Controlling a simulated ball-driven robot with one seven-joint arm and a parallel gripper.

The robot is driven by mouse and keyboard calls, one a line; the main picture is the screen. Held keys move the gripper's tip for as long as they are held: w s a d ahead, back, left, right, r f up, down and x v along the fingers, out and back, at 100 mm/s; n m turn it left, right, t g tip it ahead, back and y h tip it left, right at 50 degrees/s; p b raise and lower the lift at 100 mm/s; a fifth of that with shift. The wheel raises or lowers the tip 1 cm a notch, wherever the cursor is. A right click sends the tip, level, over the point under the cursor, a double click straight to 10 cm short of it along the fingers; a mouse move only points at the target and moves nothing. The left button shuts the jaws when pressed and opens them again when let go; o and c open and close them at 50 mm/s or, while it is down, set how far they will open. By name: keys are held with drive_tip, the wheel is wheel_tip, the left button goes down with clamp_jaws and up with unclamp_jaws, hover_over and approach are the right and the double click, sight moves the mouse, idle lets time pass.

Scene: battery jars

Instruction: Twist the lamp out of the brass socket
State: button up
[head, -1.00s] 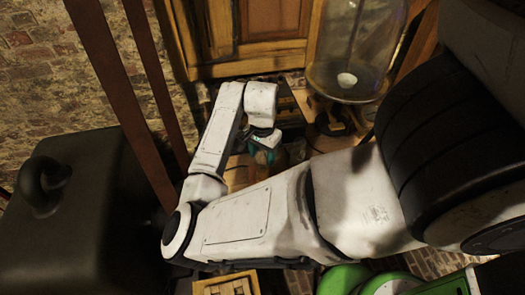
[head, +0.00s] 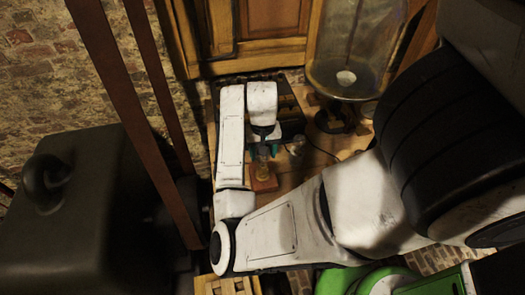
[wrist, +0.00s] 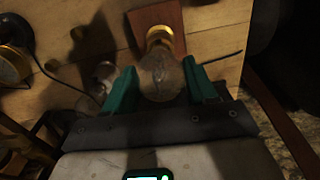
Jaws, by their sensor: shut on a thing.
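The clear glass lamp (wrist: 160,78) stands in the brass socket (wrist: 160,36), which is fixed to a reddish wooden block (wrist: 172,18) on the table. In the wrist view my gripper (wrist: 160,67) has one teal finger on each side of the lamp's glass and is shut on it. The lamp still meets the socket. In the head view my gripper (head: 263,151) points down over the wooden block (head: 264,185). The lamp is small there and partly hidden by the fingers.
A small glass object (head: 297,145) stands on the wooden table (head: 318,158) right of my gripper. A dark box (head: 291,118) is behind it. A tall glass jar (head: 350,45) stands at the back right. Thin dark wires cross the table.

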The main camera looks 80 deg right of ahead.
drive_tip(key=shift+n, duration=1)
drive_tip(key=shift+s+n, duration=0.15)
drive_tip(key=shift+n, duration=0.95)
drive_tip(key=n, duration=0.3)
drive_tip(key=shift+r, duration=0.1)
drive_tip(key=shift+w+r, duration=0.2)
drive_tip(key=shift+r, duration=0.5)
drive_tip(key=shift+r, duration=0.45)
drive_tip(key=shift+r, duration=2.45)
